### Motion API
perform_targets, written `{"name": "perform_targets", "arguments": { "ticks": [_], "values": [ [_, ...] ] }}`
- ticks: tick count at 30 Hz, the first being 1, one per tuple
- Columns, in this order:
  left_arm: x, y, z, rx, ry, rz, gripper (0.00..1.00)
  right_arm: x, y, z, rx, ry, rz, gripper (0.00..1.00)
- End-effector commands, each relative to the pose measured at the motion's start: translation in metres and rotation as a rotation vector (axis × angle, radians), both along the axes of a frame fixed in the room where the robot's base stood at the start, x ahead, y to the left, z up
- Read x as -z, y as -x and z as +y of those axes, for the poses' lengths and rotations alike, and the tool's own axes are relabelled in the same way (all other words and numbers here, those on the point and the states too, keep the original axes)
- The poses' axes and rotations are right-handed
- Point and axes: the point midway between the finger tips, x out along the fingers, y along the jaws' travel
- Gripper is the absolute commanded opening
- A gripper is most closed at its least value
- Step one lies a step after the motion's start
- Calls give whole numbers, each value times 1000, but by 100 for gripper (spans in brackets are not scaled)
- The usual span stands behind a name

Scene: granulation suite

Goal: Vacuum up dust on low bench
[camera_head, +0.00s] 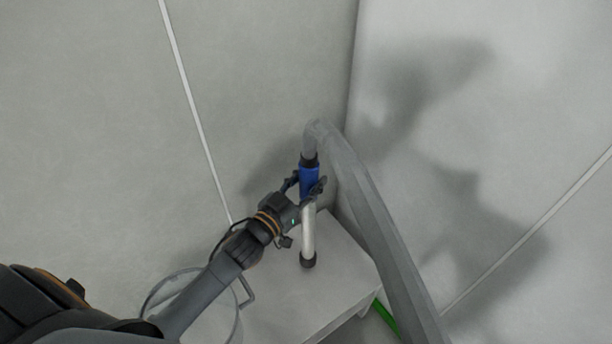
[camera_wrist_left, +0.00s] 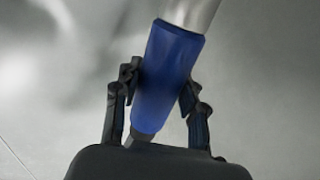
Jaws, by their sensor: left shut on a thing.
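A vacuum wand with a blue grip (camera_head: 309,180) and a pale tube (camera_head: 308,232) stands nearly upright above the low white bench (camera_head: 349,264) in the corner. Its dark tip (camera_head: 307,260) is over or on the bench top; I cannot tell if it touches. My left gripper (camera_head: 305,190) is shut on the blue grip. In the left wrist view the blue grip (camera_wrist_left: 168,80) lies between both fingers. A thick grey hose (camera_head: 370,205) runs from the wand's top down to the right. I cannot make out dust. My right gripper is not in view.
Pale walls close in behind and to the right of the bench. A round clear container (camera_head: 236,325) with a grey rim is at the bench's left, partly behind my left arm. A green strip (camera_head: 385,316) shows low beside the hose.

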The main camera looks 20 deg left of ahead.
Motion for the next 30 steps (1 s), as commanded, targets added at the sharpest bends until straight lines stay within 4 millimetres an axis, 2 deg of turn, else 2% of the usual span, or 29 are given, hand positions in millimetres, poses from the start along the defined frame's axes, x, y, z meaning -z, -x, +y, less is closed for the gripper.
{"name": "perform_targets", "arguments": {
  "ticks": [30],
  "values": [
    [-2, 44, -67, 1, 3, -3, 10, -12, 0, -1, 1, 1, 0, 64]
  ]
}}
